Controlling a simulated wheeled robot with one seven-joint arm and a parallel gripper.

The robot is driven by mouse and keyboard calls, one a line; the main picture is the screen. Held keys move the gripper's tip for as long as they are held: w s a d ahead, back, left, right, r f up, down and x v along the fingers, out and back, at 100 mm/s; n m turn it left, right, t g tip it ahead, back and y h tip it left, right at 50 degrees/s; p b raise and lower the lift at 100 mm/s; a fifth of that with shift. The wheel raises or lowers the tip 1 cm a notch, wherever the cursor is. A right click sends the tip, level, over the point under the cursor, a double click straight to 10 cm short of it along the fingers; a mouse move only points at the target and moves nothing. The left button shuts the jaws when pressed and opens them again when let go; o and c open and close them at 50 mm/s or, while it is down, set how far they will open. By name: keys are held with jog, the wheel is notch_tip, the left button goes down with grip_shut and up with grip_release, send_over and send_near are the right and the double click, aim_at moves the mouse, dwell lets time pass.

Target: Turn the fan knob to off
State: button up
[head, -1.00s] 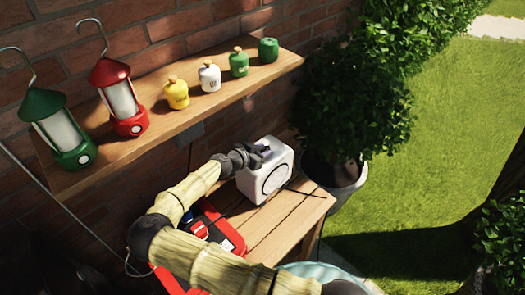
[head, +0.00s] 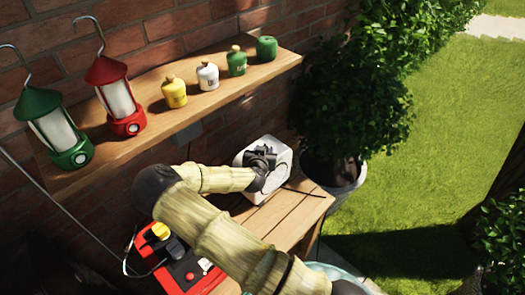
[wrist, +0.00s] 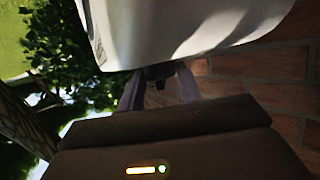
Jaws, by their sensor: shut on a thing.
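The white box-shaped fan (head: 283,147) stands on the slatted wooden table, with my gripper (head: 262,158) across its front in the head view. Its pale body (wrist: 190,28) fills the top of the wrist view. My gripper (wrist: 158,84) has its two fingers pointing in under the fan's edge in that view. A small dark piece, apparently the fan knob (wrist: 157,73), sits between the fingertips, and the gripper is shut on it. The knob's pointer and markings cannot be read. My arm and gripper hide much of the fan's front in the head view.
A wooden shelf (head: 160,115) above holds a green lantern (head: 62,120), a red lantern (head: 116,95) and several small canisters. A red box with a yellow top piece (head: 160,231) lies left of my arm. A potted bush (head: 350,100) stands right of the table (head: 300,207).

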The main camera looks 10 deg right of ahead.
jog(key=n+y, duration=0.3)
jog(key=y, duration=0.1)
jog(key=d+n+y, duration=0.1)
jog(key=n+y, duration=0.1)
jog(key=shift+r+n+t, duration=0.1)
jog(key=shift+n+t, duration=0.2)
jog(key=shift+t, duration=0.1)
jog(key=n+g+y, duration=0.1)
jog(key=n+y, duration=0.1)
jog(key=y, duration=0.1)
jog(key=n+y, duration=0.2)
jog(key=shift+w+d+n+g+y+b, duration=0.15)
jog(key=shift+d+n+g+y+b, duration=0.05)
jog(key=shift+n+g+y+b, duration=0.2)
jog(key=o, duration=1)
jog(key=shift+a, duration=0.1)
jog(key=b+v, duration=0.3)
jog(key=v, duration=1.4)
jog(key=shift+b, duration=0.4)
